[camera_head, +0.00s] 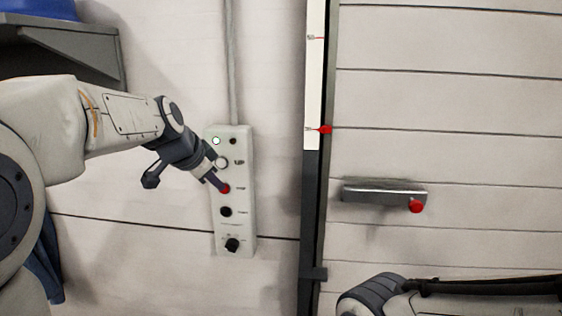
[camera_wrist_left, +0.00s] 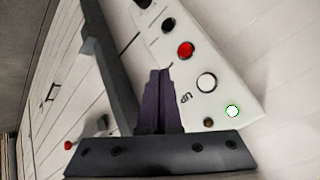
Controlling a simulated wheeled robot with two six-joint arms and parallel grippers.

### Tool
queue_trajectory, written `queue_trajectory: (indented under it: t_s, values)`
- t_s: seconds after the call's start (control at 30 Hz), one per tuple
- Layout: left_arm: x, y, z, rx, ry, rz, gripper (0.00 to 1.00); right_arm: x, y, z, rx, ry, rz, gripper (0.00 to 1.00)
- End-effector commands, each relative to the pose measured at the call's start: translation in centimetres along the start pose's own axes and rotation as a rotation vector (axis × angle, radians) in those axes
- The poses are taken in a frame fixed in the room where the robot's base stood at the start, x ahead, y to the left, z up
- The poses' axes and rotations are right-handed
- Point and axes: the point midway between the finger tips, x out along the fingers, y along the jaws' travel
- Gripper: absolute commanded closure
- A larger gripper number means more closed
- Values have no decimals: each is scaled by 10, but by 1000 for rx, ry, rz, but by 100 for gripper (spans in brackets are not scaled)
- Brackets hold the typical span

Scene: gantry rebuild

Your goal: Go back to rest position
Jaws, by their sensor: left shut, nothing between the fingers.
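My left gripper (camera_head: 217,182) comes in from the left, shut and empty, with its fingertips in front of the control box near the red button (camera_head: 225,189). I cannot tell whether they touch it. The pale control box (camera_head: 248,215) hangs on the wall, with a white button marked UP, a black button, a dark knob and a lit green-rimmed lamp (camera_head: 216,141). In the left wrist view the shut fingers (camera_wrist_left: 160,100) show beside the box, with the red button (camera_wrist_left: 185,50) ahead of them. My right arm shows at the lower right; its gripper is not in view.
A dark vertical rail (camera_head: 312,200) with a white scale and a red pointer (camera_head: 325,129) stands right of the box. A metal handle (camera_head: 385,194) with a red knob is on the panelled door. A grey shelf (camera_head: 70,50) juts out at the upper left.

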Motion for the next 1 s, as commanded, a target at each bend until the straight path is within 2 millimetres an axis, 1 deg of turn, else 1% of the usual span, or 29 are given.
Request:
queue_trajectory:
  t_s: [0.03,0.07,0.1,0.13,0.17,0.2,0.27,0.3,0.37,0.4,0.47,0.5,0.6,0.7,0.8,1.0]
  values:
    - [5,28,-1,-7,-8,45,100,2,0,0,0,0,0,24]
    - [7,46,-1,-19,-17,75,100,3,0,0,0,0,0,24]
    - [10,73,1,-34,-36,119,100,5,0,0,-1,0,0,24]
    - [12,96,3,-47,-52,154,100,6,0,0,-1,0,0,24]
    - [13,119,7,-61,-72,189,100,7,0,0,-1,0,0,24]
    - [12,150,14,-76,-102,234,100,9,1,0,-1,0,0,24]
    - [10,194,28,-98,-156,296,100,11,1,1,-1,0,0,24]
    - [7,223,39,-112,-195,332,100,12,1,1,-1,0,0,24]
    - [0,263,60,-126,-261,378,100,14,1,1,-1,0,0,24]
    - [-5,286,76,-134,-306,401,100,16,1,1,-1,0,0,24]
    - [-14,317,101,-142,-373,426,100,18,1,1,-1,0,0,24]
    - [-20,333,117,-144,-415,435,100,19,1,1,-2,0,0,24]
    - [-32,361,153,-150,-502,442,100,21,2,1,-2,0,0,24]
    - [-40,375,177,-153,-558,436,100,22,2,1,-2,0,0,24]
    - [-43,381,187,-156,-583,431,100,22,2,1,-2,0,0,24]
    - [-44,381,188,-160,-588,429,100,22,2,1,-2,0,0,24]
